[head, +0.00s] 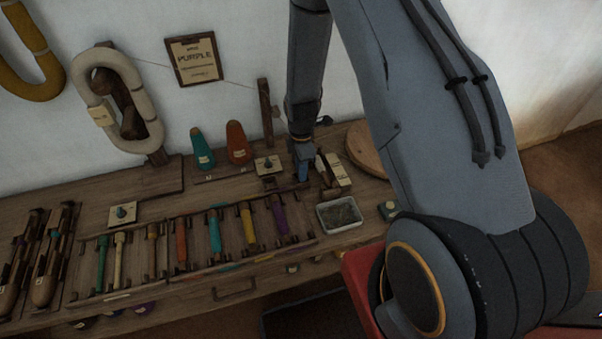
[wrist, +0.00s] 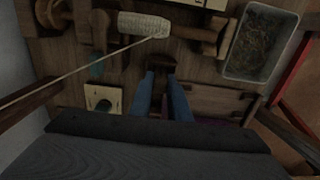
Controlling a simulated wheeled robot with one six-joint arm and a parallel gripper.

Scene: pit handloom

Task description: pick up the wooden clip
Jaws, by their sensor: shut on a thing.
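My gripper (head: 304,172) points down over the workbench in the head view, left of the metal tray. In the wrist view its two blue fingers (wrist: 162,80) are close together, shut on a small dark wooden piece, which appears to be the wooden clip (wrist: 160,67). Only its end shows at the fingertips; the fingers hide the rest. In the head view I cannot make the clip out. I cannot tell whether it still touches the bench.
A spool of pale yarn (wrist: 142,25) on a wooden holder lies just beyond the fingers, with a thread running left. A tray of scraps (head: 339,214) is at the right. Teal (head: 202,150) and orange (head: 238,145) cones and a rack of coloured bobbins (head: 215,232) stand left.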

